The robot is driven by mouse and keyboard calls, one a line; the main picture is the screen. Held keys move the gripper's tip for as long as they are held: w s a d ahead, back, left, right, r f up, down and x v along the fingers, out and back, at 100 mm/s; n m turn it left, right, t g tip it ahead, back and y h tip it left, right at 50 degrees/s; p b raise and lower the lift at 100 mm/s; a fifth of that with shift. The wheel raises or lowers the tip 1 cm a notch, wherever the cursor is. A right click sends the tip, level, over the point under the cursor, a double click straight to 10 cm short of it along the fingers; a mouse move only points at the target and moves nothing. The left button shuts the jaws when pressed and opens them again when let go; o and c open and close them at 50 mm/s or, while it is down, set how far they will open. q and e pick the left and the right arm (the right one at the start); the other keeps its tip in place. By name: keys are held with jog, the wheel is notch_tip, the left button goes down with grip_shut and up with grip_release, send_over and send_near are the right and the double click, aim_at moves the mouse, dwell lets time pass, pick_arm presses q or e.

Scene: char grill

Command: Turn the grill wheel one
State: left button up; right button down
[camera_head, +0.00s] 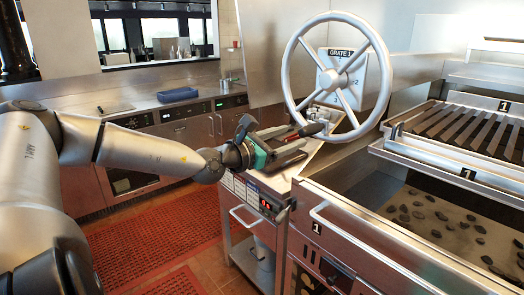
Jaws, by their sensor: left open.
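The grill wheel (292,65) is a large pale metal ring with several spokes. It stands upright in front of a white plate (340,54) marked "GRATE 1". A dark handle knob (311,129) sticks out at the wheel's lower left. My left gripper (302,143) comes in from the left, with its fingers pointing right toward the knob. The fingers are open and close to the knob; I cannot tell whether they touch it. My right gripper does not show.
The grill grate (466,127), marked 1, lies to the right above a bed of scattered coals (440,225). A steel front with a bar handle (375,242) stands below. Red mats (160,240) cover the floor at left.

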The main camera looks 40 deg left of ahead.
pick_arm(q)
jog(key=shift+s+r+p, duration=0.1)
jog(key=shift+s+p, duration=0.2)
jog(key=shift+s, duration=0.4)
jog(key=s, duration=0.6)
jog(key=shift+s+a, duration=0.15)
jog(key=shift+a, duration=0.15)
